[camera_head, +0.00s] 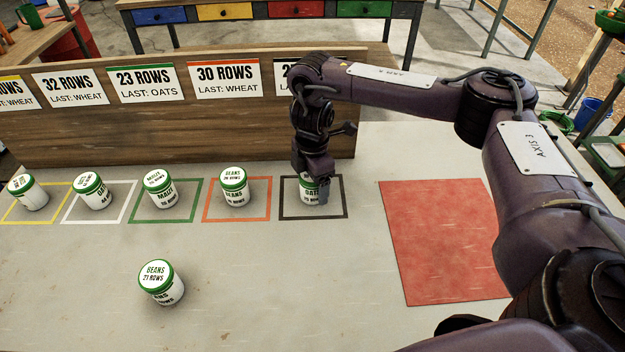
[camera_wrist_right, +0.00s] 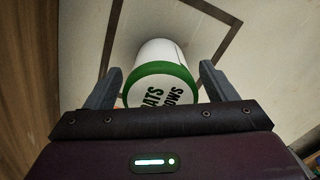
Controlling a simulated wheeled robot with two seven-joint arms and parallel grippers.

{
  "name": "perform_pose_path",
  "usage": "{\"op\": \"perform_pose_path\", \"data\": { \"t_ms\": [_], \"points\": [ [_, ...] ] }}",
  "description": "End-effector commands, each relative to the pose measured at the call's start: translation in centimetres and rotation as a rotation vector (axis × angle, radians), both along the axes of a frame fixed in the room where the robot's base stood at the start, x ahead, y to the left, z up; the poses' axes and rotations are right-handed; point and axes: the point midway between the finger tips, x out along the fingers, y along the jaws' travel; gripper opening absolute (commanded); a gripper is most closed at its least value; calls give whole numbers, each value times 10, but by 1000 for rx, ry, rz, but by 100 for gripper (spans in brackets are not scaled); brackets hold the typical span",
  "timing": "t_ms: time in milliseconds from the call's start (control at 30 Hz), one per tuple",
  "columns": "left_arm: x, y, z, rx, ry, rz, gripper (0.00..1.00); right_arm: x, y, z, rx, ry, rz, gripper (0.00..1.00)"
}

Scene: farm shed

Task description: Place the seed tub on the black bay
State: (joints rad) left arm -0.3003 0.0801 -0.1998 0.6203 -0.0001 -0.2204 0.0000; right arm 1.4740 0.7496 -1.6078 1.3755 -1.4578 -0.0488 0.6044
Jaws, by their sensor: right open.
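The black bay (camera_head: 340,216) is a black square outline on the table, the rightmost bay in the row. A white seed tub with a green lid, labelled oats, (camera_head: 308,195) stands inside it. My right gripper (camera_head: 312,190) is over this tub and partly hides it. In the right wrist view the gripper's fingers (camera_wrist_right: 158,90) are spread on either side of the oats tub (camera_wrist_right: 165,72), and the black outline (camera_wrist_right: 214,50) shows around it. Another tub labelled beans, 21 rows, (camera_head: 161,283) stands outside the bays at the front. My left gripper is not in view.
Yellow, white, green and orange bays (camera_head: 265,215) each hold a tub, to the left of the black bay. A wooden board with row signs (camera_head: 145,82) stands behind them. A red mat (camera_head: 440,240) lies bare at the right. The table's front middle is clear.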

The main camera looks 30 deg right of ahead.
Motion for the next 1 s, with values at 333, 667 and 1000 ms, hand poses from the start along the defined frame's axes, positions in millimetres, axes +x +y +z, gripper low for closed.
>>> {"op": "perform_pose_path", "data": {
  "t_ms": [333, 667, 1000],
  "points": [
    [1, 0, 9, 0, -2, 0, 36, 1, 0, 27, -2, -5, 2, 78],
    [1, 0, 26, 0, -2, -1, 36, 2, 0, 97, -2, -6, 2, 78],
    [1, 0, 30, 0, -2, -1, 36, 0, 0, 123, 0, 0, 1, 78]
  ]
}}
